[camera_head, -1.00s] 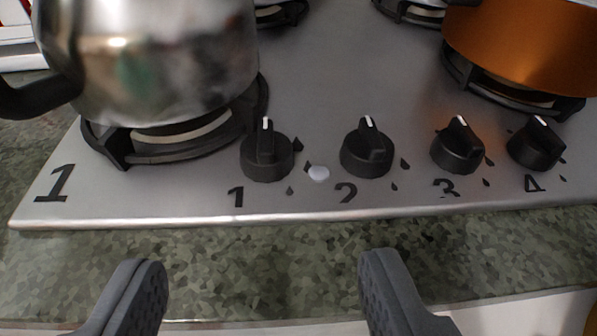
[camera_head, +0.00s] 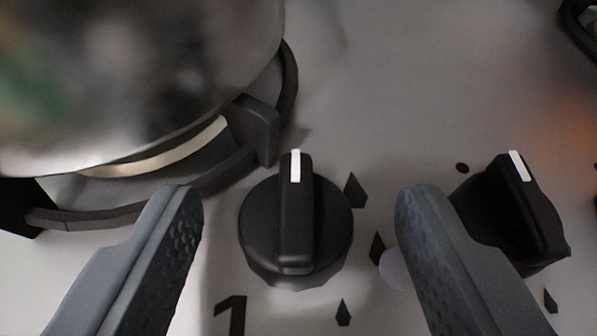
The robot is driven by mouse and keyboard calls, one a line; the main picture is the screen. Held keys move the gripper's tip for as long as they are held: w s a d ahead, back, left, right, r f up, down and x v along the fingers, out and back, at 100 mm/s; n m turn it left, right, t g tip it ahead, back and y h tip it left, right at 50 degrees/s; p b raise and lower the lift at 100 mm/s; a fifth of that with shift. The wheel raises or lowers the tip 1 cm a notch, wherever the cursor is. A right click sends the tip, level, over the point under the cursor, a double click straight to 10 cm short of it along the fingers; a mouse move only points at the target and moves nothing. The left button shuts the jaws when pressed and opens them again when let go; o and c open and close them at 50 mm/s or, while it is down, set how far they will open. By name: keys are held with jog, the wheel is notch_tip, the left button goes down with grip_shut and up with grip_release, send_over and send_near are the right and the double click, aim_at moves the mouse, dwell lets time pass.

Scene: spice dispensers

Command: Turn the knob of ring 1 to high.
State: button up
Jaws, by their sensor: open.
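The knob of ring 1 (camera_head: 296,225) is round and black with a raised grip bar. Its white mark points straight up in the picture, away from me. A black "1" (camera_head: 231,316) is printed below it, and flame marks of differing size sit around its right side. My gripper (camera_head: 298,205) is open, with one grey finger on each side of the knob. The fingers look apart from the knob; I cannot tell how far above the hob they are. The right finger partly covers the knob of ring 2 (camera_head: 513,210).
A shiny metal pot (camera_head: 130,70) stands on the burner grate (camera_head: 285,90) at the upper left, close to the knob and left finger. A pale round spot (camera_head: 396,268) lies beside the right finger. The steel hob surface (camera_head: 400,90) is clear at the upper middle.

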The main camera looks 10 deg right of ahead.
jog(key=shift+w+f, duration=0.15)
jog(key=shift+w, duration=0.15)
jog(key=c, duration=1)
